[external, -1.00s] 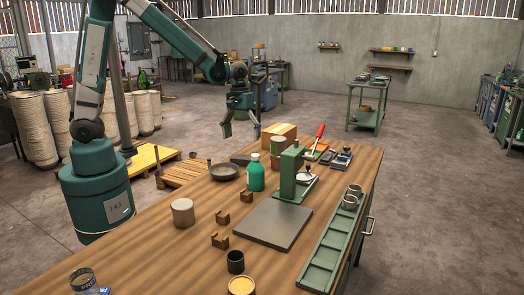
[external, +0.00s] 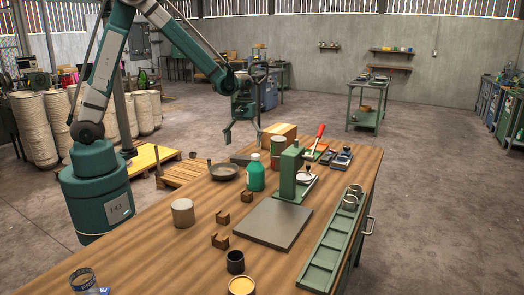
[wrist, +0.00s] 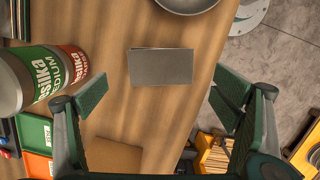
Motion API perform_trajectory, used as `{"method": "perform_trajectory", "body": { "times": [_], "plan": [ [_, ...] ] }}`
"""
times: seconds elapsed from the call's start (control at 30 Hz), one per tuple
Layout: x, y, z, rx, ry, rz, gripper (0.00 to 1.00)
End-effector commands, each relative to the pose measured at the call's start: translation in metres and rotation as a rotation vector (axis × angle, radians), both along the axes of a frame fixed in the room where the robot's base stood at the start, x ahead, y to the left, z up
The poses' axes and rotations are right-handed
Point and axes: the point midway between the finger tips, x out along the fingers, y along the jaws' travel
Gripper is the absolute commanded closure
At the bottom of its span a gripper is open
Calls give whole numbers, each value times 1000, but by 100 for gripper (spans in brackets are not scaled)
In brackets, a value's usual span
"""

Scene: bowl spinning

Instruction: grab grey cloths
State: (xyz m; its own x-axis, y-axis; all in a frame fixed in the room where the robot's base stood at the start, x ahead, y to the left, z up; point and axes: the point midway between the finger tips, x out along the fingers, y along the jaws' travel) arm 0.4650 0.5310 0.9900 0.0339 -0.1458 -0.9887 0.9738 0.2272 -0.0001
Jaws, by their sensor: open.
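The grey cloths (wrist: 160,66) lie as a small flat rectangular stack on the wooden table, centred in the upper part of the wrist view. In the external view they are a dark grey patch (external: 240,159) near the table's far left edge, behind the bowl. My gripper (external: 244,138) hangs above that edge, apart from the cloths, with its fingers pointing down. In the wrist view my gripper (wrist: 150,95) has its two green fingers spread wide, with nothing between them. The cloths lie ahead of the fingers.
A dark bowl (external: 224,172) stands close to the cloths. A green bottle (external: 255,174), a can (external: 278,148) and a cardboard box (external: 280,133) are nearby. The green press (external: 291,172) stands further right. Bare wood surrounds the cloths.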

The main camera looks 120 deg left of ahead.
Motion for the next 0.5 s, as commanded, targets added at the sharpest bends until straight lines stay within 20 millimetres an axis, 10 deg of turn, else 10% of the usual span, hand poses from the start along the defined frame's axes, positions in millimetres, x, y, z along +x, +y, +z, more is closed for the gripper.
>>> {"method": "perform_trajectory", "body": {
  "times": [0.5],
  "plan": [
    [1,-4,-23,0,0,0,12]
  ]
}}
